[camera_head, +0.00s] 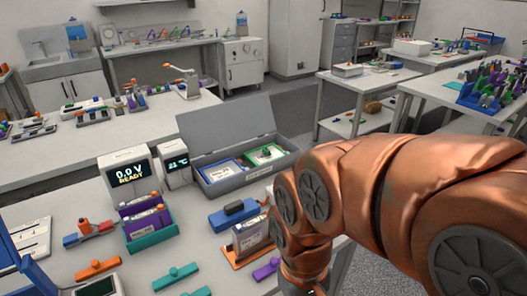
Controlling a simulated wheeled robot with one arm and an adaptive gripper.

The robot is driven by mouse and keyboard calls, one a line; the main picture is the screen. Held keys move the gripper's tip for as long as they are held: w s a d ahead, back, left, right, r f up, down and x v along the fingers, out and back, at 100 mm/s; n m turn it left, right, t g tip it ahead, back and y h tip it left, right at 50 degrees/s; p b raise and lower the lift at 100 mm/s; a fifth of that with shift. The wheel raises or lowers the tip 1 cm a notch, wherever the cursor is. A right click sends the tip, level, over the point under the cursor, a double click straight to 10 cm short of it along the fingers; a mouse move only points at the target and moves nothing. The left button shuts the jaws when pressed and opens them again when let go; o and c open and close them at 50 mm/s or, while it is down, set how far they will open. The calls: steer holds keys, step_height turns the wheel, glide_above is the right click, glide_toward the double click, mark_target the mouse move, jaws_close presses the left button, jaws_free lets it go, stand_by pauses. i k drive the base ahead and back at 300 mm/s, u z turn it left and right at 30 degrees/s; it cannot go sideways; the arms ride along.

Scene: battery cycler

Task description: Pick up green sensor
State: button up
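An open grey case (240,178) stands at the back of the near table with its lid raised. In its right compartment lies a green-framed piece (265,154) with a small dark part on top, which looks like the green sensor; its fine detail is too small to tell. A blue-framed piece (219,171) lies in the left compartment. My copper-coloured arm comes in from the right and bends down at the right of the table, in front of the case. My gripper is not in view; the arm runs out at the bottom edge.
A teal holder (150,237), a blue-handled clamp (233,214) and an orange-based cell holder (248,243) stand in front. Teal, orange and purple pieces lie near the front edge.

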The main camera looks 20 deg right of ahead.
mark_target(268, 153)
steer(key=k, duration=1.25)
steer(key=u, duration=0.9)
steer(key=i, duration=1.4)
steer(key=z, duration=0.55)
